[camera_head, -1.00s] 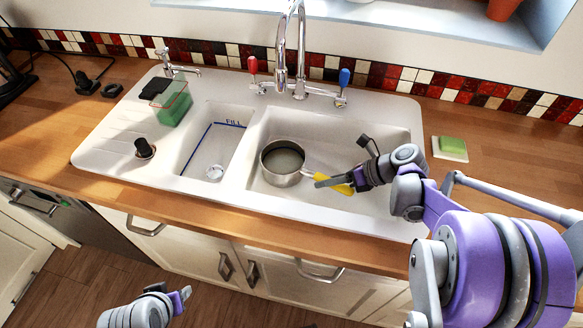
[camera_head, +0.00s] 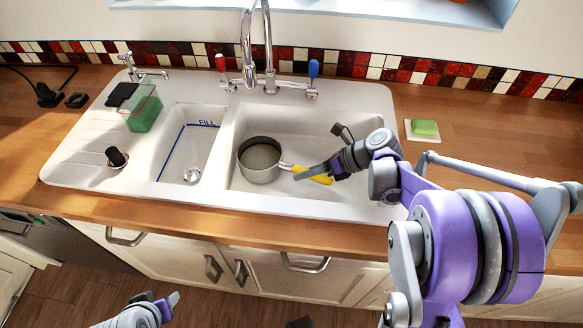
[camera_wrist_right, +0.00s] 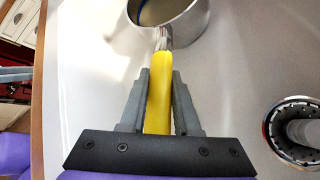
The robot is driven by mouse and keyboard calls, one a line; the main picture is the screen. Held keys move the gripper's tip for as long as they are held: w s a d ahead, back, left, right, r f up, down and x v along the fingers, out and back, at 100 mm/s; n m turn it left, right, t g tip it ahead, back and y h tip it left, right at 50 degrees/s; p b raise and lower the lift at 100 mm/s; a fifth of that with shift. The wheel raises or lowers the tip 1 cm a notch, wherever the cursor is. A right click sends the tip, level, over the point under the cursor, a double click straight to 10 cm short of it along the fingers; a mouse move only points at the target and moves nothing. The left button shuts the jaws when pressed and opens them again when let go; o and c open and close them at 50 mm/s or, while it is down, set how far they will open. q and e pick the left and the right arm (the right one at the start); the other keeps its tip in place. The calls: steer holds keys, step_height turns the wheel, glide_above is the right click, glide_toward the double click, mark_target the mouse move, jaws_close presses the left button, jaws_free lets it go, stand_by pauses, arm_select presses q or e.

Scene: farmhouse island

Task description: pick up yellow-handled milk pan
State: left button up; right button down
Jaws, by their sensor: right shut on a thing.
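The milk pan (camera_head: 260,160) is a small steel pan with a yellow handle (camera_head: 318,176). It is in the large right basin of the white sink, its handle pointing right. My right gripper (camera_head: 312,173) is shut on the yellow handle. In the right wrist view the handle (camera_wrist_right: 160,85) runs between the two fingers of the gripper (camera_wrist_right: 160,98), and part of the pan (camera_wrist_right: 183,22) shows at the top. I cannot tell whether the pan touches the basin floor. My left gripper (camera_head: 168,302) is low at the bottom left, away from the sink, its jaw opening unclear.
The tall tap (camera_head: 250,50) stands behind the basins. A green container (camera_head: 145,112) sits at the sink's left, near a black plug (camera_head: 116,157). A green sponge (camera_head: 424,128) lies on a dish at right. A drain (camera_wrist_right: 297,128) is in the basin.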

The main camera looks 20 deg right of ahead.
step_height(320, 180, up, 10)
steer(key=shift+p, duration=0.55)
steer(key=c, duration=1.3)
jaws_free()
jaws_close()
steer(key=shift+s, duration=0.1)
